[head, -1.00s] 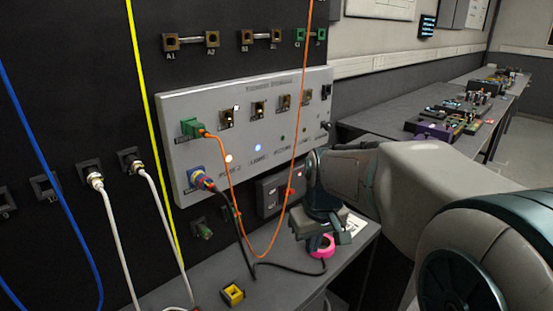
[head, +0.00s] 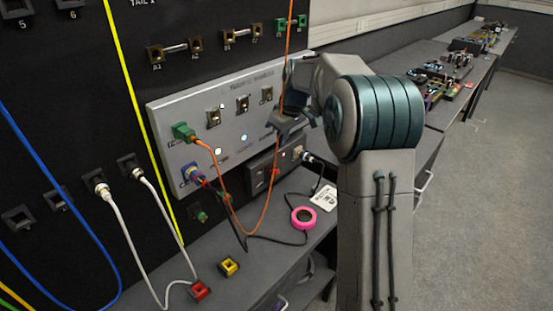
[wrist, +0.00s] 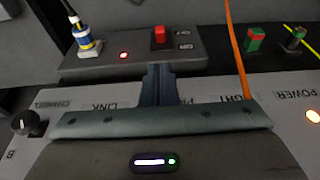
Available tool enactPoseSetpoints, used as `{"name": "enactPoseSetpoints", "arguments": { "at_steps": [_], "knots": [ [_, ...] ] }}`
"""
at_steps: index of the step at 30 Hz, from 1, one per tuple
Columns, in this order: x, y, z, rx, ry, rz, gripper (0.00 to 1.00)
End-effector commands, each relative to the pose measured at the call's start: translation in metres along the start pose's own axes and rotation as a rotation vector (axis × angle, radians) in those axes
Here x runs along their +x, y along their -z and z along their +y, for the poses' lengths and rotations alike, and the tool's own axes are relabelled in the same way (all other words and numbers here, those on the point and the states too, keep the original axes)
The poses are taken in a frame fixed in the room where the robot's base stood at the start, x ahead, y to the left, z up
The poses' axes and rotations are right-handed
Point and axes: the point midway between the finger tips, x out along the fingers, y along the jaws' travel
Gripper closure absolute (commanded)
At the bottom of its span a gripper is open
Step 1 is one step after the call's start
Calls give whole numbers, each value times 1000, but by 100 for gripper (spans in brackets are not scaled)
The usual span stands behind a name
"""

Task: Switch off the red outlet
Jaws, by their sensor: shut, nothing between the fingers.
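The outlet box (head: 262,171) is a dark grey unit below the light grey panel, with a lit red lamp (head: 284,156). In the wrist view, the box (wrist: 205,50) shows a raised red switch (wrist: 159,35), a lit red lamp (wrist: 124,55) and a blue-and-white plug (wrist: 82,33) at its left. My gripper (head: 276,126) is in front of the panel's lower right, just above the box. In the wrist view, my gripper (wrist: 158,70) is shut and empty, its tips in line with the red switch and seemingly apart from it.
The grey panel (head: 165,110) has indicator lamps and sockets. An orange cable (head: 270,190) hangs close beside my gripper and the box.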

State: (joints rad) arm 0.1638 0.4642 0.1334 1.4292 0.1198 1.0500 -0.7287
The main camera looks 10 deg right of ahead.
Motion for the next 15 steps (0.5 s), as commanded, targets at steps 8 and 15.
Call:
{"name": "enactPoseSetpoints", "arguments": {
  "at_steps": [8,15],
  "knots": [
    [27,0,-1,0,3,-3,100],
    [71,0,-1,0,3,-4,100]
  ]
}}
